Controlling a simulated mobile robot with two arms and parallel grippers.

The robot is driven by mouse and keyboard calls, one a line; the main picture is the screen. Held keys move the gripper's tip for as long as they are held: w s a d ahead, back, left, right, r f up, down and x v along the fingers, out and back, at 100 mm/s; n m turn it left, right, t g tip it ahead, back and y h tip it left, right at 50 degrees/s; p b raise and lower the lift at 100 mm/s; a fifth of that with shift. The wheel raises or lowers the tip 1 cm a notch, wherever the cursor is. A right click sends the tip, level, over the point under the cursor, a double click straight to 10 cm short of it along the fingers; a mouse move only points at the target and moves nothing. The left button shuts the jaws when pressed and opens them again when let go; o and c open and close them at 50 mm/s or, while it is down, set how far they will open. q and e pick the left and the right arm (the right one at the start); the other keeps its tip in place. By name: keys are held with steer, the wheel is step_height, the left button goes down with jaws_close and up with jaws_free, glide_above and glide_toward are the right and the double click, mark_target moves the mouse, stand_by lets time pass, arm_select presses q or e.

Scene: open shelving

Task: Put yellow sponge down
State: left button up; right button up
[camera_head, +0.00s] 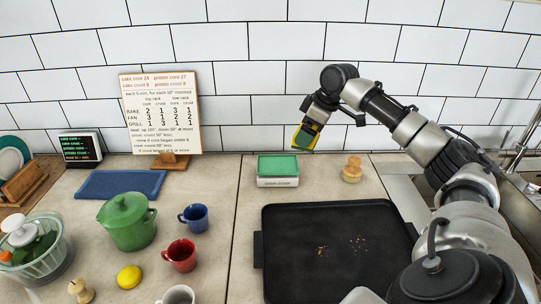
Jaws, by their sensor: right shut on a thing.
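A yellow sponge with a dark green side (304,138) is held in my right gripper (312,122). The gripper is shut on it, in the air in front of the tiled wall. The sponge is tilted and hangs above the back of the counter, up and to the right of a green-topped white box (278,181). It appears apart from the box. The gripper's fingers are small and partly hidden. My left gripper is not in view.
A black tray (290,270) with crumbs lies at the front centre. A wooden stamp-like object (352,168) stands right of the box. A green pot (127,236), blue mug (194,217), red mug (180,254) and blue mat (120,193) are left. A sink (398,190) is right.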

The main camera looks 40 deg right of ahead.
steer(key=w+a+f, duration=0.1)
steer(key=w, duration=0.1)
steer(key=w+a+f, duration=0.1)
steer(key=w+f, duration=0.1)
steer(key=w+a+f+p, duration=0.1)
steer(key=w, duration=0.2)
steer(key=shift+a+f, duration=0.25)
steer(key=shift+a, duration=0.15)
steer(key=shift+f+p, duration=0.4)
steer(key=shift+f, duration=1.75)
steer(key=shift+f, duration=0.15)
steer(key=shift+f, duration=0.15)
steer(key=o, duration=0.5)
steer(key=shift+w, duration=0.1)
steer(key=shift+r, duration=0.3)
steer(key=v, duration=1.2)
steer(key=shift+b, duration=0.4)
